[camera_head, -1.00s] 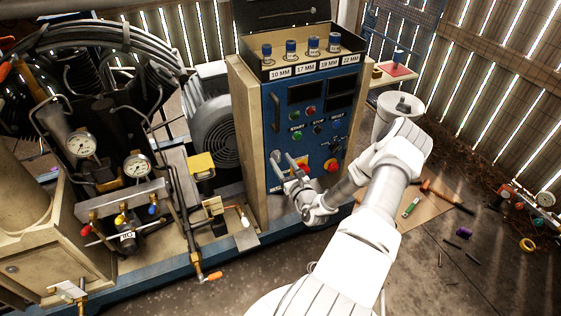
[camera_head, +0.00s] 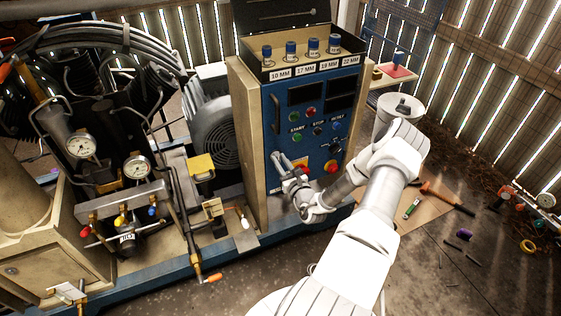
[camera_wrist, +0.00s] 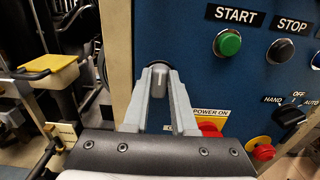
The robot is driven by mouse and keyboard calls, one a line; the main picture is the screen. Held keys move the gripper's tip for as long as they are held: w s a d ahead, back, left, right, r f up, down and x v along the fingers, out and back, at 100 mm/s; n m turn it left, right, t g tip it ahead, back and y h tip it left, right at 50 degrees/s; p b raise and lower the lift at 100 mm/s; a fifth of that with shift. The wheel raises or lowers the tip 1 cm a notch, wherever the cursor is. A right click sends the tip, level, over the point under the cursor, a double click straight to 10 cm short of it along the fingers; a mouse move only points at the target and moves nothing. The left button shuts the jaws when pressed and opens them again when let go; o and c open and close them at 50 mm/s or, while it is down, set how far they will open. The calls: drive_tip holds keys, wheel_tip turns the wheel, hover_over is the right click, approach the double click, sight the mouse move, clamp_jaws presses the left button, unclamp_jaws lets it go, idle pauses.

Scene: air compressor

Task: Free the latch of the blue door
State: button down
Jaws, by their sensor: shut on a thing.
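In the wrist view the blue door (camera_wrist: 170,25) fills the upper middle. My gripper (camera_head: 279,161) reaches its lower left part. In the wrist view both fingers of my gripper (camera_wrist: 159,82) are shut on a small grey latch knob (camera_wrist: 159,69) with a dark round base. The fingers hide much of the knob. The door looks closed against the cabinet frame.
Beside the gripper are the green start button (camera_wrist: 228,43), the black stop button (camera_wrist: 281,50), the red power switch (camera_wrist: 210,129) and a red emergency knob (camera_wrist: 263,150). Labelled blue-topped sockets (camera_head: 291,49) stand on the cabinet. Gauges and pipes are at left; tools lie on the floor at right.

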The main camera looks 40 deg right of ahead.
drive_tip(key=shift+m, duration=0.3)
drive_tip(key=m+p, duration=0.1)
drive_tip(key=m, duration=0.2)
drive_tip(key=shift+s+d+m+p, duration=0.1)
drive_tip(key=shift+d+m+p, duration=0.1)
drive_tip(key=shift+m+p, duration=0.15)
drive_tip(key=shift+d+f+m+p, duration=0.1)
drive_tip(key=shift+f+m+p, duration=0.15)
drive_tip(key=shift+m, duration=2)
drive_tip(key=shift+d+f+m+p, duration=0.15)
drive_tip(key=shift+m+p, duration=0.15)
drive_tip(key=shift+m, duration=1.95)
drive_tip(key=shift+d+f+m+p, duration=0.1)
drive_tip(key=shift+f+m+p, duration=0.15)
drive_tip(key=shift+m, duration=2)
drive_tip(key=shift+a, duration=0.1)
drive_tip(key=c, duration=0.7)
unclamp_jaws()
